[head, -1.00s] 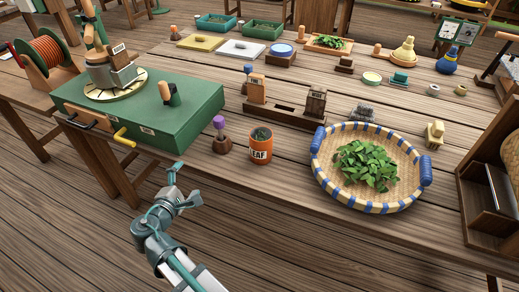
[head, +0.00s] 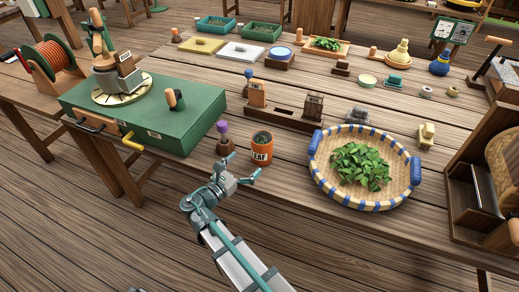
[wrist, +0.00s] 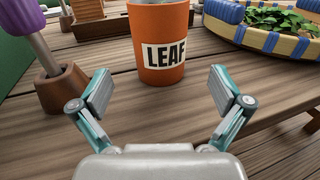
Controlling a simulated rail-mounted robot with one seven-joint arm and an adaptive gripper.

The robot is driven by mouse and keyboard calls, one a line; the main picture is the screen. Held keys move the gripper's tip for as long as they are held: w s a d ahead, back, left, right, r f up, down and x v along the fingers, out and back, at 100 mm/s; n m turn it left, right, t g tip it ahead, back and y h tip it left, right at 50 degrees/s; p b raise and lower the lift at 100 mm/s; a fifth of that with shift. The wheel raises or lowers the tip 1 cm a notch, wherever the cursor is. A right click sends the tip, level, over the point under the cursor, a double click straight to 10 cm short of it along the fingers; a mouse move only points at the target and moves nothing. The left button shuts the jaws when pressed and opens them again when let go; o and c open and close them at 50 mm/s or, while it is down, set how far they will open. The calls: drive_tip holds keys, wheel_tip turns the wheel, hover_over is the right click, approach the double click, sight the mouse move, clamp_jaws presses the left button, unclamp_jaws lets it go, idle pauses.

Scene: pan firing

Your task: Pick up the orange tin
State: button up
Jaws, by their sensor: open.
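The orange tin (head: 261,152) has a white label reading LEAF and dark leafy stuff inside. It stands upright near the table's front edge. In the wrist view the tin (wrist: 158,30) is straight ahead, centred beyond the fingertips, with its top cut off. My gripper (head: 244,170) is open and empty in front of the tin, apart from it. In the wrist view my gripper (wrist: 162,92) shows its two fingers spread wide, with bare table between them.
A purple-topped tool in a wooden stand (head: 223,140) stands just left of the tin, close to my left finger. A round basket of leaves (head: 413,178) is to the right. A green box (head: 190,142) is at left. Wooden holders (head: 258,95) stand behind.

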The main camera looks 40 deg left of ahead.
sight(262, 149)
drive_tip(key=w, duration=0.4)
drive_tip(key=w+p, duration=0.1)
drive_tip(key=w, duration=0.3)
drive_tip(key=shift+w+d, duration=0.2)
drive_tip(key=shift+w, duration=0.05)
drive_tip(key=c, duration=1.3)
